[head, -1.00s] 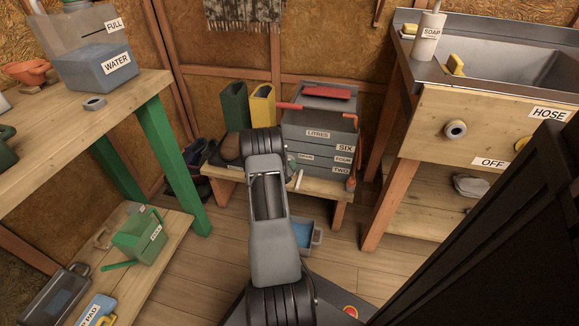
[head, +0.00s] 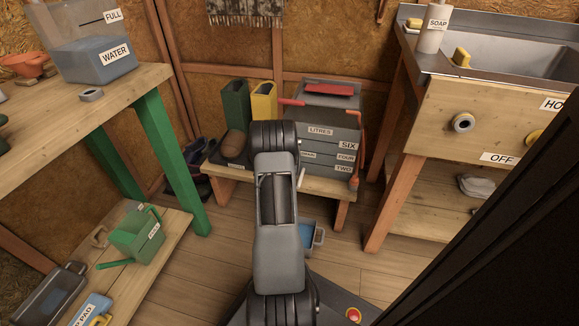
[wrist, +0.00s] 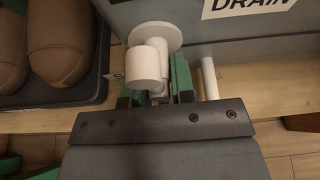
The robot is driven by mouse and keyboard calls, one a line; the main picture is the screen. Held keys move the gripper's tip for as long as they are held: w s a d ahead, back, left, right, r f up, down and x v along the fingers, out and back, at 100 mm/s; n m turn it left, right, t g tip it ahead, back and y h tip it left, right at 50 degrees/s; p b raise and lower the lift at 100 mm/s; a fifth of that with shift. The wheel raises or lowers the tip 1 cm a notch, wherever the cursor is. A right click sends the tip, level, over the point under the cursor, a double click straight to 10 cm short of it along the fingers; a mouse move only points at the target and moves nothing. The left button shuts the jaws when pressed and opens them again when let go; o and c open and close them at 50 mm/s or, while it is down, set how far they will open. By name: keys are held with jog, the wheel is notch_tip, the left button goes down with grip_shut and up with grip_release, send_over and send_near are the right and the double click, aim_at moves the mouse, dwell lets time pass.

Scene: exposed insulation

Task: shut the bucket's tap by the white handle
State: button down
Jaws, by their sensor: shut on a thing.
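The bucket (head: 300,141) is a grey box with LITRES, SIX, FOUR and TWO labels on a low wooden bench. In the wrist view its grey wall (wrist: 190,18) carries a white tap (wrist: 147,65) with a round flange, below left of a DRAIN label. My gripper (wrist: 158,92), with green finger pads, is shut on a white part of the tap, partly hidden behind the thick white piece. A slim white rod (wrist: 210,78) stands just right of the right finger, outside the jaws; I cannot tell how it joins the tap. My arm hides the gripper in the head view.
Brown shoes (wrist: 55,40) on a dark tray sit close left of the gripper. Green and yellow boots (head: 264,100) stand left of the bucket. A blue tray (head: 308,236) is on the floor below. The workbench (head: 120,105) stands left, the sink unit (head: 480,115) right.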

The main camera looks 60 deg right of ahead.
dwell(0.4)
jog(key=c, duration=1.1)
grip_release()
jog(key=shift+p+v, duration=2.65)
jog(key=shift+v, duration=4.25)
jog(key=shift+r, duration=0.1)
